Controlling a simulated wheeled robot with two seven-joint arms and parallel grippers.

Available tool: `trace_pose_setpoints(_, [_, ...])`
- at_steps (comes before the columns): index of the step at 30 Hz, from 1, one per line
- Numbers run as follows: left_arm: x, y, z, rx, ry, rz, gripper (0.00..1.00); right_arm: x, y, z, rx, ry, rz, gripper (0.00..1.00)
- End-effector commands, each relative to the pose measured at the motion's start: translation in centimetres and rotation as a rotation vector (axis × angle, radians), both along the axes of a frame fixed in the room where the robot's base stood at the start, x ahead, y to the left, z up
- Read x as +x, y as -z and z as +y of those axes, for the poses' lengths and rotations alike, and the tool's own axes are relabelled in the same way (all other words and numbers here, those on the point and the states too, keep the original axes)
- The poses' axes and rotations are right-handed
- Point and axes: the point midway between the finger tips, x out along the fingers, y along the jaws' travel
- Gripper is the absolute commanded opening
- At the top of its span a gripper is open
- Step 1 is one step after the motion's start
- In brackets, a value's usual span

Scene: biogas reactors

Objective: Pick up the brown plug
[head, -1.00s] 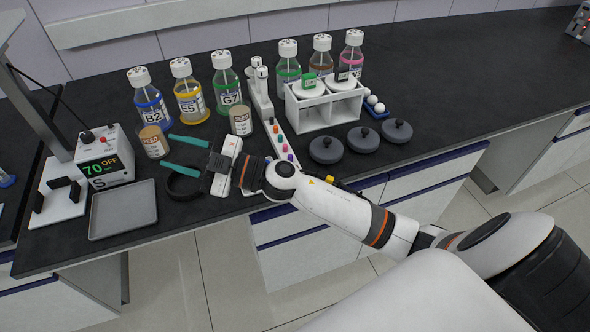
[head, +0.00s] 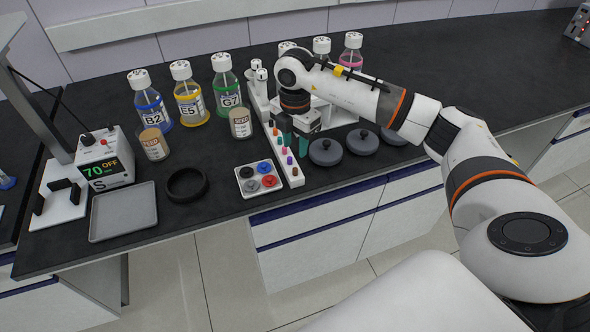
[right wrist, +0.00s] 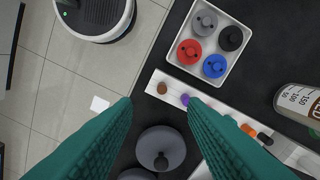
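The brown plug (right wrist: 162,88) sits upright in the near end of a white strip rack (right wrist: 215,112). In the head view the brown plug (head: 294,171) is small, at the front end of the rack (head: 296,182). A purple plug (right wrist: 185,100) sits beside it. My right gripper (head: 294,140) is above the rack with its teal fingers pointing down. In the right wrist view my right gripper (right wrist: 158,104) is open and empty, with the brown plug seen between and just beyond the fingertips. The fingers hide part of the rack. My left gripper is not in view.
A white tray with coloured caps (head: 240,190) lies left of the rack. Dark round lids (head: 325,152) lie close on the right. Bottles (head: 190,105) and a beige jar (head: 240,123) stand behind. A black ring (head: 186,184) and grey tray (head: 123,212) are further left.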

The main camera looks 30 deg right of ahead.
Motion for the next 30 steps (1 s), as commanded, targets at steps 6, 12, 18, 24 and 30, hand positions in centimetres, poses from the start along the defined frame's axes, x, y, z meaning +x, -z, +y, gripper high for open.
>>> trace_pose_setpoints(6, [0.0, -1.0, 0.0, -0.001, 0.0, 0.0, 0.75, 0.0, 3.0, 0.0, 0.002, 0.0, 0.001, 0.39])
trace_pose_setpoints(12, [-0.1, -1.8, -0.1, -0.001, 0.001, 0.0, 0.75, 0.1, 4.4, 0.0, 0.004, -0.002, 0.002, 0.39])
trace_pose_setpoints(18, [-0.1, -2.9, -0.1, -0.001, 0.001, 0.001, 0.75, 0.3, 7.5, -0.2, 0.004, -0.002, 0.002, 0.39])
trace_pose_setpoints(24, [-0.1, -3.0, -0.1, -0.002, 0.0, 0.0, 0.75, 0.3, 8.7, -0.2, 0.004, -0.003, -0.001, 0.39])
trace_pose_setpoints(30, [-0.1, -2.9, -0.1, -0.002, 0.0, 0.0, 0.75, 0.3, 8.7, -0.2, 0.004, -0.003, -0.001, 0.32])
